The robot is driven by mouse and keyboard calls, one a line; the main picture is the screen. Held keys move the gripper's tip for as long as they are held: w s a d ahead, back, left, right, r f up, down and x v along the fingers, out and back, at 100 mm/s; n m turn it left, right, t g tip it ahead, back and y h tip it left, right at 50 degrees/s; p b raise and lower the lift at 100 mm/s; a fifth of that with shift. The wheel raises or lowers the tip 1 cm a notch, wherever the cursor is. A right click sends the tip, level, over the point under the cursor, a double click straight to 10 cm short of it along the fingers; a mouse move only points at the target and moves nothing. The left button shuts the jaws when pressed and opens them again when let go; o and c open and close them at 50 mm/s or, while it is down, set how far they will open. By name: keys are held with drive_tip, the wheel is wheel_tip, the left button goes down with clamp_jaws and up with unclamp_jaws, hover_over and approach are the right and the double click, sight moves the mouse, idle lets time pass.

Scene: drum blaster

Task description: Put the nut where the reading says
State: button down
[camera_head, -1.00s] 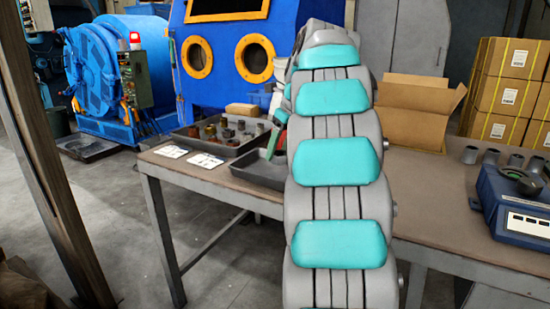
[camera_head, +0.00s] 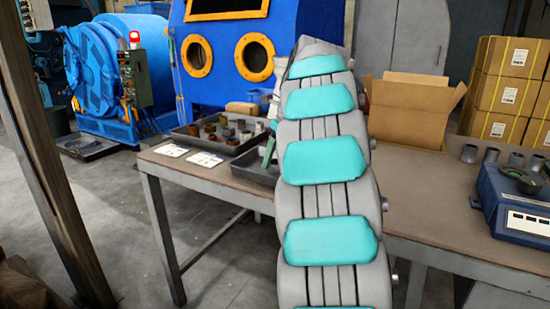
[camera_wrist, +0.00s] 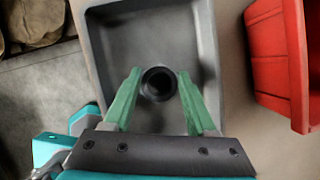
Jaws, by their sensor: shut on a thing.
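In the wrist view my gripper (camera_wrist: 160,76) has its two green fingers on either side of a dark round nut (camera_wrist: 160,97) with a black hole. It is shut on the nut, over a grey tray (camera_wrist: 96,62). Whether the nut touches the tray floor is unclear. In the head view my arm hides most of the gripper and the nut; a green finger (camera_head: 268,150) shows beside the arm at the grey tray (camera_head: 243,171). A blue instrument (camera_head: 500,195) with a white display panel (camera_head: 527,222) stands at the right; its reading is too small to tell.
A red bin (camera_wrist: 268,58) stands right of the tray in the wrist view. Another tray (camera_head: 190,139) holds several loose parts, with two white cards (camera_head: 205,160) before it. An open carton (camera_head: 410,110) and several grey cylinders (camera_head: 490,156) stand on the table (camera_head: 430,195).

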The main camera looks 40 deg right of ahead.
drive_tip(key=shift+f+p, duration=0.25)
drive_tip(key=shift+p, duration=0.1)
drive_tip(key=shift+c, duration=1)
unclamp_jaws()
drive_tip(key=shift+r+b, duration=0.15)
drive_tip(key=shift+b, duration=0.3)
drive_tip(key=p+v, duration=0.1)
drive_tip(key=v, duration=1.1)
drive_tip(key=shift+r, duration=0.15)
